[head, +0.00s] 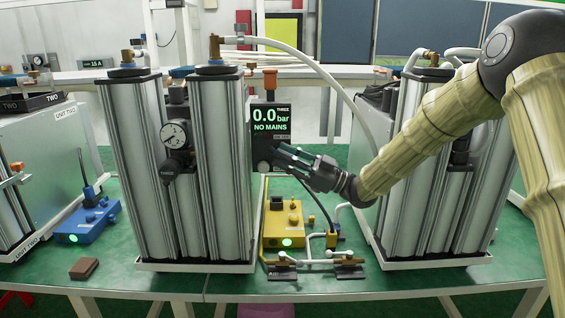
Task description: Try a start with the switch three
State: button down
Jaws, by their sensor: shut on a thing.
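The unit-three display panel (270,122) stands between the two pairs of silver columns. It is dark, is labelled THREE and reads 0.0 bar, NO MAINS in green. My gripper (277,155) comes in from the right, with its dark fingers at the lower right of the panel. It is shut on the switch there, just below the screen. The fingers hide most of the switch, so I cannot tell which way it is turned.
A yellow box (283,222) with a lit green lamp sits below the gripper. Valves with white levers (315,262) are in front of it. Silver columns (222,165) stand close on the left and more columns (420,170) on the right. A blue box (88,220) and a brown block (84,268) are at left.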

jog(key=shift+w+d+r+n+g, duration=0.15)
jog(key=shift+n+g, duration=0.1)
jog(key=shift+g, duration=0.2)
jog(key=shift+w+d+r+n+g, duration=0.15)
jog(key=shift+n+g, duration=0.1)
jog(key=shift+g, duration=0.2)
jog(key=c, duration=1.3)
grip_release()
jog(key=shift+a, duration=0.1)
jog(key=shift+c, duration=0.2)
jog(key=shift+f, duration=0.1)
jog(key=shift+s+a, duration=0.1)
jog(key=shift+s, duration=0.05)
